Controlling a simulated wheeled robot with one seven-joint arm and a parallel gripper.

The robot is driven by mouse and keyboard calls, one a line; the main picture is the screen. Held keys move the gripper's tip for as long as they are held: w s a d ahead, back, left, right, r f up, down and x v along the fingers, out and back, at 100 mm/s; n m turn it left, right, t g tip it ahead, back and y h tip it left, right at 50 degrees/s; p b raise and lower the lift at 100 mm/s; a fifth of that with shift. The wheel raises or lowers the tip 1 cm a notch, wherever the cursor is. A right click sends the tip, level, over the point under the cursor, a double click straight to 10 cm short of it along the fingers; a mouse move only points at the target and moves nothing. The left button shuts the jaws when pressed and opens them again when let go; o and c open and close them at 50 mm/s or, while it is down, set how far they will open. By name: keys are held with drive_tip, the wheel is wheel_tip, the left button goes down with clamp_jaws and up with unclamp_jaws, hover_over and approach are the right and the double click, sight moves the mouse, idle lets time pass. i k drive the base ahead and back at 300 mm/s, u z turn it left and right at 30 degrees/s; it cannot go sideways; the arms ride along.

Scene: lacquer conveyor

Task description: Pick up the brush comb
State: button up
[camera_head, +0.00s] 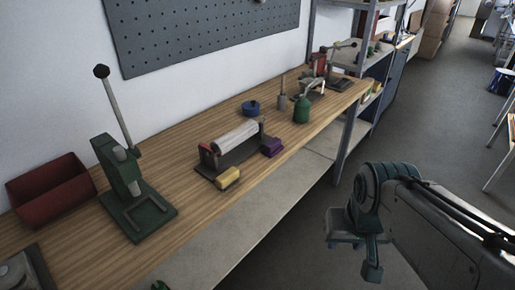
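I cannot clearly make out the brush comb; none of the small things on the wooden workbench (190,180) is plain enough to name as it. My gripper (352,256) hangs at the lower right, in front of the bench and over the floor. Its two fingers look apart, with nothing seen between them. It touches nothing on the bench.
On the bench are a red bin (50,190), a green lever press (125,185), a roller device (232,148), a yellow block (227,179), a purple block (271,147), a blue roll (251,107) and a green bottle (301,110). A shelf post (345,145) stands at the right.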

sight(226, 178)
drive_tip(key=z, duration=0.1)
drive_tip(key=i, duration=0.65)
drive_tip(key=u, duration=0.9)
drive_tip(key=i, duration=0.55)
drive_tip(key=u, duration=0.6)
